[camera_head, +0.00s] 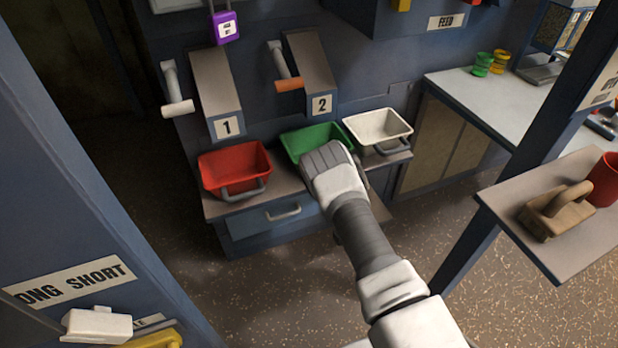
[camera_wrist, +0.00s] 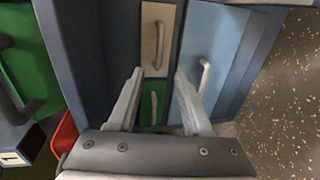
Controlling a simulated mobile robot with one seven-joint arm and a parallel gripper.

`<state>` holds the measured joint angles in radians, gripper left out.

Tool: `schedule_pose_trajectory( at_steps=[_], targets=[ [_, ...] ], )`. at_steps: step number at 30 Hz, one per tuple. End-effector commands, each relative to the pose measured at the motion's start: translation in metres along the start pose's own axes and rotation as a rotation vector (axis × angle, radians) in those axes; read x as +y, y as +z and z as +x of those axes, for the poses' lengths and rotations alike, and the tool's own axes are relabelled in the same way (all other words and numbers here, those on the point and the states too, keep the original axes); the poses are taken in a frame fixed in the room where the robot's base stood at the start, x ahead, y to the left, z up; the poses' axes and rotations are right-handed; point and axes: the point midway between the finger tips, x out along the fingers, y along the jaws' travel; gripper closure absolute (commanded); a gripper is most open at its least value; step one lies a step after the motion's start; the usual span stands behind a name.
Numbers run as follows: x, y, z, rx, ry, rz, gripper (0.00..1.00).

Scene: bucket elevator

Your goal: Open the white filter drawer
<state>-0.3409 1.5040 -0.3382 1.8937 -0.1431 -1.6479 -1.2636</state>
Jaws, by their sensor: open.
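In the wrist view a small drawer with a pale, off-white front (camera_wrist: 150,22) and a grey handle sits at the top middle, looking flush with its blue frame. The pale drawer's handle lies ahead of the gap, apart from the fingertips. In the head view my arm hides the fingers and the small drawers.
A blue drawer (camera_head: 263,222) with a grey handle is beside them; it also shows in the wrist view (camera_wrist: 221,35). Red (camera_head: 222,163), green (camera_head: 300,143) and white (camera_head: 365,125) bins stand on the ledge above. A table with a brush (camera_head: 546,217) stands at the right. Speckled floor is clear in front.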

Motion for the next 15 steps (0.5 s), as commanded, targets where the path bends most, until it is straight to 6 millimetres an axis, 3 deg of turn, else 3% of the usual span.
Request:
schedule_pose_trajectory(
  at_steps=[5, 15],
  targets=[
    [-0.001, -0.001, 0.022, 0.002, 0.005, 0.000, 0.50],
    [-0.002, -0.001, 0.095, 0.002, 0.005, 0.000, 0.50]
  ],
)
